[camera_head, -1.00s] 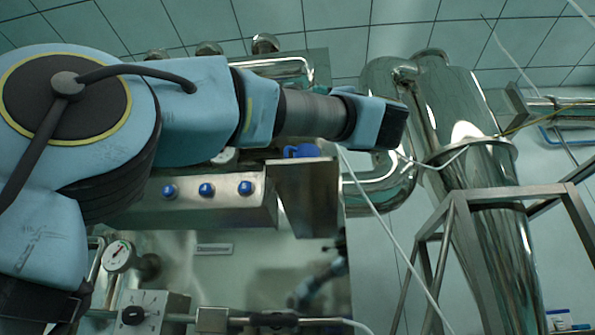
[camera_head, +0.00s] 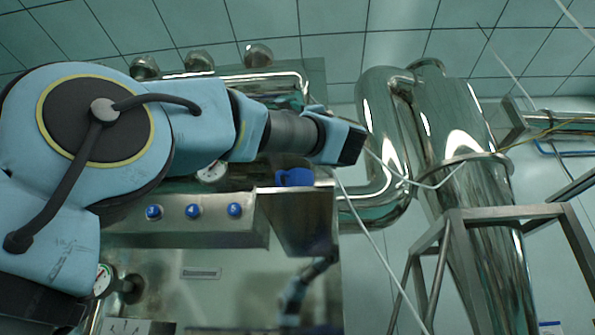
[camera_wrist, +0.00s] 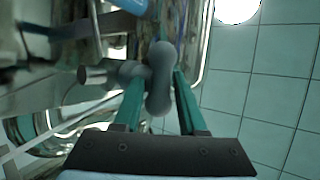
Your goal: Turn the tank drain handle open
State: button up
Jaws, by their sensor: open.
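A grey handle (camera_wrist: 160,78) with rounded, widened ends shows in the wrist view, on a short metal stem (camera_wrist: 97,75) that comes in from the left. I take it for the tank drain handle. My gripper (camera_wrist: 158,80) is open, with one green finger on each side of the handle. I cannot tell whether either finger touches it. In the head view the dark end of my wrist (camera_head: 351,145) shows above and right of a blue part (camera_head: 295,177), but the fingers and the grey handle cannot be made out there.
Shiny curved pipes (camera_head: 385,150) and a tall steel cylinder (camera_head: 465,130) stand right of my wrist. A steel frame (camera_head: 510,220) is at the right. A panel with blue buttons (camera_head: 193,211) lies below my arm. A thin pale cable (camera_head: 370,230) hangs across the middle.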

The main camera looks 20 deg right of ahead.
grip_shut()
